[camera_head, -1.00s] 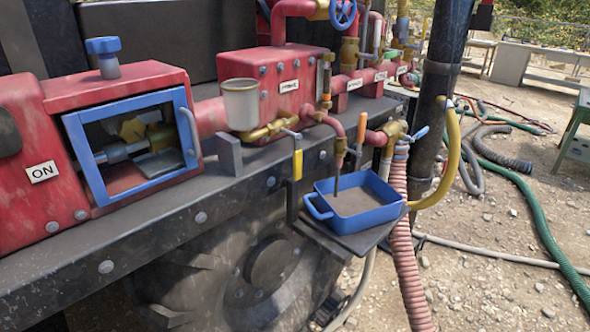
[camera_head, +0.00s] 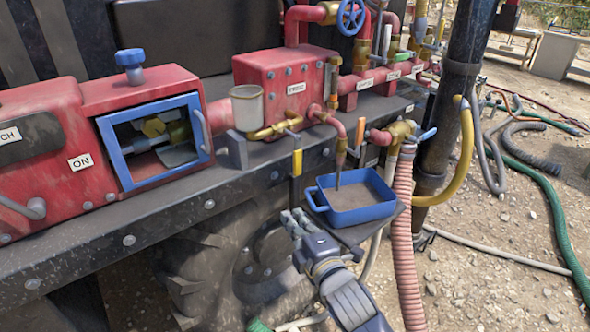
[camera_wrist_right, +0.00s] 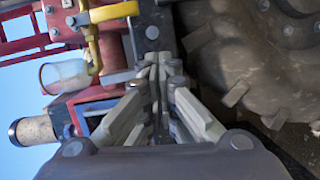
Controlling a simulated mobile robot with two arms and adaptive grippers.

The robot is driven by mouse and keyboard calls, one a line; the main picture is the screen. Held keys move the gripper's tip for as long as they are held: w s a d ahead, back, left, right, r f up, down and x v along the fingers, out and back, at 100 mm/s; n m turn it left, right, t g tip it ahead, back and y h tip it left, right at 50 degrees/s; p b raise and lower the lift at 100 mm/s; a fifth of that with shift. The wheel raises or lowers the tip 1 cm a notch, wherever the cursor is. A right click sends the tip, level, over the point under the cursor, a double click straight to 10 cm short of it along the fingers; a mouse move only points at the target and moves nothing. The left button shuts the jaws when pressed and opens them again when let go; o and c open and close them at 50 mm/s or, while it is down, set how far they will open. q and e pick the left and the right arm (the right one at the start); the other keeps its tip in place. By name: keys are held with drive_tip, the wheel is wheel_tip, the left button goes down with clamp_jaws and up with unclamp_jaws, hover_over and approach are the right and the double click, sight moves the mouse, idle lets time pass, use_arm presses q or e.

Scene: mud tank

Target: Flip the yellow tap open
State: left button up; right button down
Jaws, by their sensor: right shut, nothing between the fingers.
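The yellow tap (camera_head: 297,163) has a yellow-sleeved lever that hangs down from a brass pipe beside the grey-white cup (camera_head: 247,107). The lever also shows near the top of the right wrist view (camera_wrist_right: 113,12), pointing right there. My right gripper (camera_head: 291,216) is in the lower middle of the head view, below the lever and apart from it. Its fingers (camera_wrist_right: 160,72) are shut with nothing between them. My left gripper is not in view.
A blue tray (camera_head: 362,214) with mud sits on a small shelf right of the lever. A pink ribbed hose (camera_head: 405,240) hangs beside it. The dark machine ledge (camera_head: 170,225) runs behind my gripper, with a large tyre (camera_wrist_right: 250,60) below.

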sight(298, 156)
drive_tip(key=shift+n+t+y, duration=0.3)
drive_tip(key=shift+n, duration=0.3)
drive_tip(key=r, duration=0.3)
drive_tip(key=s+r, duration=0.1)
drive_tip(key=r, duration=0.1)
drive_tip(key=shift+a, duration=0.25)
drive_tip(key=w+p, duration=0.4)
drive_tip(key=w, duration=0.7)
drive_tip(key=shift+w+a, duration=0.2)
drive_tip(key=shift+w, duration=0.15)
drive_tip(key=shift+a, duration=0.1)
drive_tip(key=shift+w+d+f+n+b, duration=0.1)
drive_tip(key=shift+d+f+n+b, duration=0.1)
drive_tip(key=shift+n+b, duration=0.15)
